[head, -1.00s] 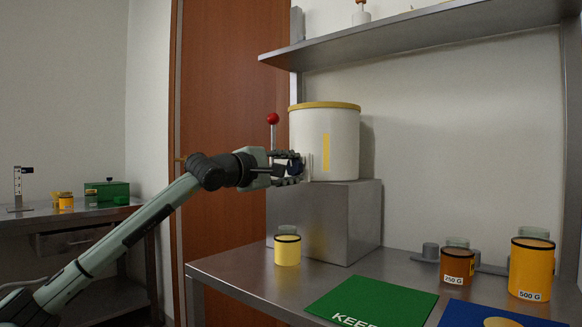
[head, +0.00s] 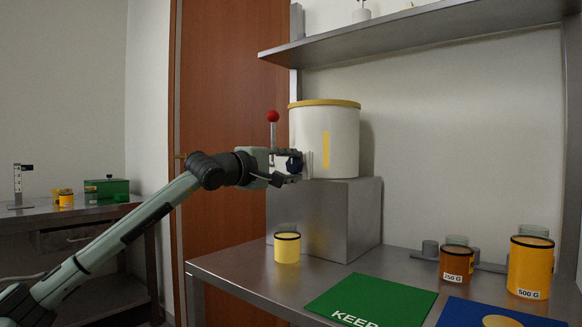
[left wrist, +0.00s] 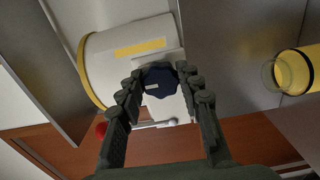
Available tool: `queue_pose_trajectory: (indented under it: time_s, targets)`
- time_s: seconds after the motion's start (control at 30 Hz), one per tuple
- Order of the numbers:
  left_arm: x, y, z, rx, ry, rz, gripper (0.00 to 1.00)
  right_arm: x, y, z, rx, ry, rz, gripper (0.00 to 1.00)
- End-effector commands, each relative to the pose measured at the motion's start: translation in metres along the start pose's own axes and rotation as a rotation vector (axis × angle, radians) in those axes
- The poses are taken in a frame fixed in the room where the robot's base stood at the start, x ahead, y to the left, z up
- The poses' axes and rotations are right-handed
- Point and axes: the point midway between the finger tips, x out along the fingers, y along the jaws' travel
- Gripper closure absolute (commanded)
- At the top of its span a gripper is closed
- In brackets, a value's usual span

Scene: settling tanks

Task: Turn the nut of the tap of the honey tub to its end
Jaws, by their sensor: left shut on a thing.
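The honey tub (head: 342,140) is white with a yellow lid and a yellow stripe, and stands on a grey metal block. It also shows in the left wrist view (left wrist: 110,62). Its tap has a dark blue lobed nut (left wrist: 159,84) and a lever with a red ball (head: 272,116). My left gripper (head: 292,165) is at the tap, shut on the nut, with one finger on each side of it in the left wrist view (left wrist: 160,88). The gripper hides part of the tap in the head view. My right gripper is not in view.
A yellow jar (head: 287,248) stands on the bench below the tap. A green mat (head: 372,300), a blue mat (head: 480,316) and honey jars (head: 530,270) lie to the right. A metal shelf (head: 420,30) hangs above the tub.

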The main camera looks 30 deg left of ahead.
Motion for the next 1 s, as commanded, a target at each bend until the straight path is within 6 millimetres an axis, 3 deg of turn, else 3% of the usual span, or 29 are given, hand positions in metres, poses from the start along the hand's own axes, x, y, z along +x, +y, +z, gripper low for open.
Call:
queue_pose_trajectory:
  time_s: [0.2, 0.53, 1.0]
  targets:
    - [0.000, 0.000, 0.000, 0.001, -0.001, 0.000, 0.44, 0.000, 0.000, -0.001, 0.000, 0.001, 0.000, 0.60]
    - [-0.004, -0.001, -0.001, 0.002, 0.002, -0.001, 0.44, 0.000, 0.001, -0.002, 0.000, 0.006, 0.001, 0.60]
    - [-0.070, 0.000, -0.003, 0.011, 0.009, -0.002, 0.44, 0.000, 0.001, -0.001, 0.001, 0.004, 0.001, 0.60]
